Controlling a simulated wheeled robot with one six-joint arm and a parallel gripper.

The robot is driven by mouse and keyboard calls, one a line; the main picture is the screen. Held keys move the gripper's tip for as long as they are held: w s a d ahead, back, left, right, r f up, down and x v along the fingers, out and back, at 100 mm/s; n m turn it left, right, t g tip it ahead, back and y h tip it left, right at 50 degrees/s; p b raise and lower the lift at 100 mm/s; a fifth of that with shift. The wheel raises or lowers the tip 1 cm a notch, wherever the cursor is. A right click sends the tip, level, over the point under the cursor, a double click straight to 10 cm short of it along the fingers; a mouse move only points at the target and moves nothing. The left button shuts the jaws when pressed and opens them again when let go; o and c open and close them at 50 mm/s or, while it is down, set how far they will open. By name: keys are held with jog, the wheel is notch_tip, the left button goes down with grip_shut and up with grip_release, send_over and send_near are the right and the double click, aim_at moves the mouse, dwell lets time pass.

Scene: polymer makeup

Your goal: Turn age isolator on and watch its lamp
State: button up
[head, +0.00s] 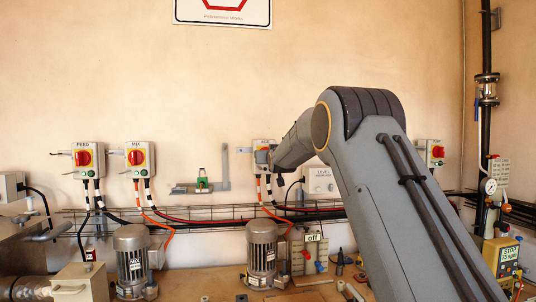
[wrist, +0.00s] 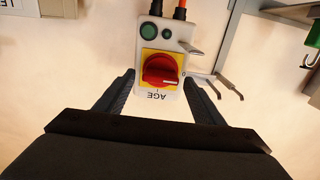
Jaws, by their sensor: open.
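The AGE isolator is a white box with a red rotary handle (wrist: 160,70) on a yellow plate, upside down in the wrist view. The handle's ridge lies roughly crosswise, its pale-marked end to the right. In the head view my arm partly covers the AGE isolator (head: 262,144) and hides the fingers.
FEED (head: 84,158) and MIX (head: 138,158) isolators are on the wall to the left, another (head: 437,153) to the right. A metal bracket (wrist: 228,86) is close right of the AGE box. Motors (head: 262,254) and a cable tray are below.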

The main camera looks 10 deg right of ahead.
jog(key=c, duration=1)
jog(key=shift+c, duration=0.2)
jog(key=shift+w+b, duration=0.1)
jog(key=shift+b, duration=0.25)
jog(key=m+b, duration=0.2)
jog(key=m, duration=0.4)
jog(key=m+b, duration=0.2)
jog(key=m, duration=0.4)
jog(key=m+b, duration=0.2)
jog(key=m, duration=0.3)
jog(key=shift+d+f+m+b, duration=0.25)
jog(key=shift+f+m+b, duration=0.05)
jog(key=shift+m, duration=0.1)
